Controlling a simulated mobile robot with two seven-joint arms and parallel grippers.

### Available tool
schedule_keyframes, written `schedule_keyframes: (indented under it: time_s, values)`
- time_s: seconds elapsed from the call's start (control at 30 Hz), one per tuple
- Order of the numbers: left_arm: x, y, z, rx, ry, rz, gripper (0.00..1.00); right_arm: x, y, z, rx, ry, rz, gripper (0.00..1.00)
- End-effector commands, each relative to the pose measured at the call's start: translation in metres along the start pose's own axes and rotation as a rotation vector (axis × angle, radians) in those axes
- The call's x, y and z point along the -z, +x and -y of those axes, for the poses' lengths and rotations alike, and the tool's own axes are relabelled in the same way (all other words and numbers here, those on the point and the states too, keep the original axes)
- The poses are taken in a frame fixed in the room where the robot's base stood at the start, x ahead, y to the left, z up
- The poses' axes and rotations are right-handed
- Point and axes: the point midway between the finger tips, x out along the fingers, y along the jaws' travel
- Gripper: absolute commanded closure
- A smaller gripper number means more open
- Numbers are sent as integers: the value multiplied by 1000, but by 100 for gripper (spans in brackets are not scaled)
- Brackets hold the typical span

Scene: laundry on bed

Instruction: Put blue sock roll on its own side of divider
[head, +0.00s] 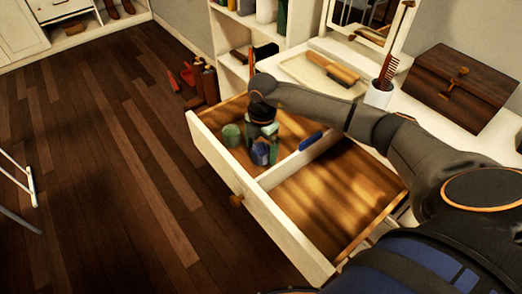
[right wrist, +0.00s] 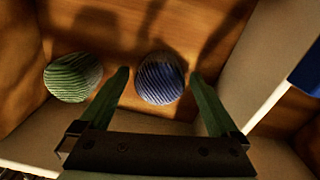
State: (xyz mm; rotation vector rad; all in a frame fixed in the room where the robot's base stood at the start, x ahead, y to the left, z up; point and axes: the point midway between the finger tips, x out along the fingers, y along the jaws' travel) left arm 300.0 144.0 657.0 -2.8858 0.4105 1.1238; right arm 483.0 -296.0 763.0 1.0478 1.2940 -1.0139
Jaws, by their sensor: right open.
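The blue sock roll (head: 261,153) lies in the left compartment of the open drawer (head: 240,187), near the front. It also shows in the right wrist view (right wrist: 160,77) as a ribbed ball. A green sock roll (head: 231,135) sits left of it in the same compartment (right wrist: 72,77). The white divider (head: 288,167) separates this compartment from the empty right one. My right gripper (head: 263,143) is open just over the blue roll. In the right wrist view its fingers (right wrist: 158,72) appear on either side of the roll, with no clear contact. My left gripper is out of view.
A blue patch (head: 310,141) shows at the divider; I cannot tell if it is a label. The dresser top holds a tray with a brush (head: 342,74), a cup with a comb (head: 379,94) and a wooden box (head: 460,88). The right compartment (head: 330,200) has free room.

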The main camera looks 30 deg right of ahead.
Motion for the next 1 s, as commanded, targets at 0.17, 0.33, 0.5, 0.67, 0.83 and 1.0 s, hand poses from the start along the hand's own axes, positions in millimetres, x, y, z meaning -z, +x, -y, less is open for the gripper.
schedule_keyframes:
  time_s: [0.17,0.33,0.5,0.67,0.83,1.0]
  values:
    - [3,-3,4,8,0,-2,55,-1,-41,-1,-6,0,1,2]
    - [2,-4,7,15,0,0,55,0,-76,-1,-4,0,1,2]
    - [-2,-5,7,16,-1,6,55,0,-99,0,-2,0,0,2]
    - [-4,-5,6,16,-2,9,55,0,-107,0,-1,0,0,2]
    - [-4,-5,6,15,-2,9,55,0,-107,0,0,1,0,2]
    - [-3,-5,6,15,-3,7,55,0,-107,0,0,1,0,2]
